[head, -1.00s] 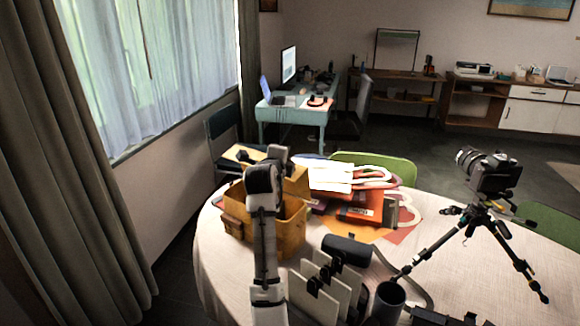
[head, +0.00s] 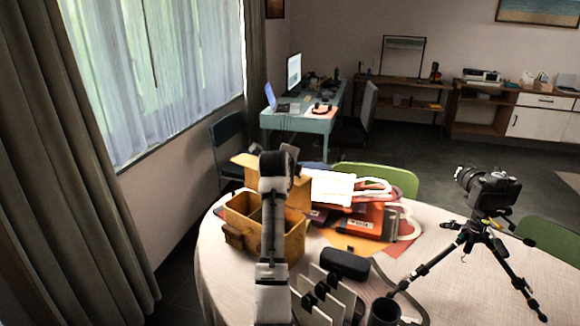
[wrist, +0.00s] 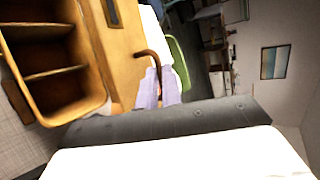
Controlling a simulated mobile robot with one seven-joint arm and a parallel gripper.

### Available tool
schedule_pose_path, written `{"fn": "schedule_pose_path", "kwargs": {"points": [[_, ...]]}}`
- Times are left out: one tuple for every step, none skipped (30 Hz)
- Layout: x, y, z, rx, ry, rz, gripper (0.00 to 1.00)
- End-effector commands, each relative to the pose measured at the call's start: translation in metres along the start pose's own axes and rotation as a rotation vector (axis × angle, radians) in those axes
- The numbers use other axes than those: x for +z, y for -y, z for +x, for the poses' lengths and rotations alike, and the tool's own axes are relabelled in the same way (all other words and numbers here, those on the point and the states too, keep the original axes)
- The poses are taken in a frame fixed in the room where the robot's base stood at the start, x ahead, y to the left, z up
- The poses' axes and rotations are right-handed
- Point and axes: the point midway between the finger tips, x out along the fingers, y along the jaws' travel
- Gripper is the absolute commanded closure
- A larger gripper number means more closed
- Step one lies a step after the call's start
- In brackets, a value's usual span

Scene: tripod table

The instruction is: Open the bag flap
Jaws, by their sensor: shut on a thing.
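The tan-yellow bag (head: 296,240) stands on the round table at the left, partly hidden by my arm. Its flap (head: 296,190) is raised at the far side, and the bag's mouth is uncovered. The wrist view shows the bag's rim (wrist: 92,103) with divided compartments inside, and the flap (wrist: 118,62) beside it with a curved brown strap or handle at its edge. My gripper (wrist: 158,86) has pale fingers shut at the flap's edge, by the brown piece. The exact contact is hard to see. In the head view my arm hides the fingertips.
An orange case (head: 362,222) and papers lie right of the bag. A black case (head: 345,264), upright plates and a dark cup (head: 386,311) stand in front. A camera on a tripod (head: 490,188) is at the right. A green chair (head: 395,176) stands behind the table.

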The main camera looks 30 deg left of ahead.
Motion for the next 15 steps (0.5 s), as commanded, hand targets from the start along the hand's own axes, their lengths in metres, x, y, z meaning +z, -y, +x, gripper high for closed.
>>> {"fn": "schedule_pose_path", "kwargs": {"points": [[-0.0008, 0.0022, -0.0009, -0.004, -0.001, 0.000, 1.00], [-0.0008, 0.0021, -0.0009, -0.004, -0.001, 0.000, 1.00], [-0.0008, 0.0022, -0.0009, -0.004, -0.001, 0.000, 0.89], [-0.0008, 0.0022, -0.0010, -0.005, -0.001, 0.000, 0.86], [-0.0008, 0.0021, -0.0009, -0.004, -0.001, 0.000, 0.82], [-0.0007, 0.0020, -0.0009, -0.004, -0.001, 0.000, 0.76], [-0.0007, 0.0019, -0.0008, -0.004, -0.001, 0.000, 0.72], [-0.0006, 0.0017, -0.0008, -0.004, -0.001, 0.000, 0.71], [-0.0005, 0.0015, -0.0007, -0.003, -0.001, 0.000, 0.71], [-0.0005, 0.0013, -0.0006, -0.003, -0.001, 0.000, 0.71], [-0.0004, 0.0012, -0.0006, -0.003, -0.001, 0.000, 0.71], [-0.0004, 0.0010, -0.0005, -0.003, -0.001, 0.000, 0.71], [-0.0003, 0.0010, -0.0005, -0.002, -0.001, 0.000, 0.71], [-0.0003, 0.0008, -0.0005, -0.002, -0.001, 0.000, 0.71], [-0.0002, 0.0007, -0.0006, -0.002, 0.000, 0.000, 0.71]]}}
